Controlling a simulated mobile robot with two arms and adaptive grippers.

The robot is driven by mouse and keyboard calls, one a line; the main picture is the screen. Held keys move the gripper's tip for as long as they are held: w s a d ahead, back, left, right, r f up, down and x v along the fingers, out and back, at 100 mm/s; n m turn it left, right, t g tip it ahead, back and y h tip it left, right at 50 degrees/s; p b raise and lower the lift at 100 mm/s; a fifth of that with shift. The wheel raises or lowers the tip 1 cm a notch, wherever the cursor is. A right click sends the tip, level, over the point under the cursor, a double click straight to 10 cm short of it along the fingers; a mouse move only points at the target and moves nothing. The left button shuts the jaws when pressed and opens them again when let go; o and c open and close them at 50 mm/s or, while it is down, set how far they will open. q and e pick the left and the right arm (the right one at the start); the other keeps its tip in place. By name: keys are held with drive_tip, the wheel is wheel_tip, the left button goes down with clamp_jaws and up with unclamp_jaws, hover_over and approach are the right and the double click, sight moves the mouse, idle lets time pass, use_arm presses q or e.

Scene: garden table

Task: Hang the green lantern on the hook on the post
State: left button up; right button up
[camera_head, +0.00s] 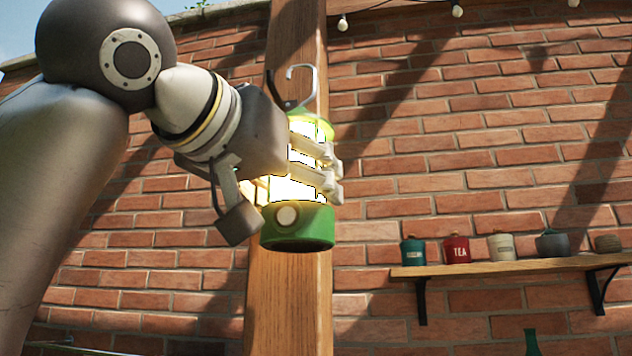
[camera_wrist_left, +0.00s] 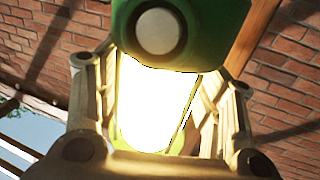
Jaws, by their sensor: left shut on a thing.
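The green lantern (camera_head: 298,236) is upright in front of the wooden post, its panels glowing. A silver open-ended hanger (camera_head: 313,84) rises from its top. My left gripper (camera_head: 320,168) is shut around the lantern's lit middle from the left. In the left wrist view, its fingers flank the glowing body, and the lantern's green base (camera_wrist_left: 222,25) shows at the top. A dark hook (camera_head: 272,91) shows on the post (camera_head: 290,315), just left of the hanger, its lower part hidden. I cannot tell whether hanger and hook touch. My right gripper is out of view.
A brick wall (camera_head: 480,170) stands behind the post. At the right, a wooden shelf (camera_head: 500,268) on black brackets holds several small pots and canisters. String-light bulbs (camera_head: 457,11) hang along the top. A green bottle top (camera_head: 531,343) shows at the bottom right.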

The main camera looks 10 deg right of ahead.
use_arm(q)
drive_tip(key=shift+a+r, duration=0.1)
drive_tip(key=shift+a, duration=0.8)
drive_tip(key=shift+w+a, duration=0.45)
drive_tip(key=shift+a, duration=0.35)
wheel_tip(320, 180, down, 2)
drive_tip(key=shift+a+f+b, duration=0.1)
drive_tip(key=shift+f+b, duration=0.05)
drive_tip(key=shift+b, duration=0.95)
drive_tip(key=o, duration=1.4)
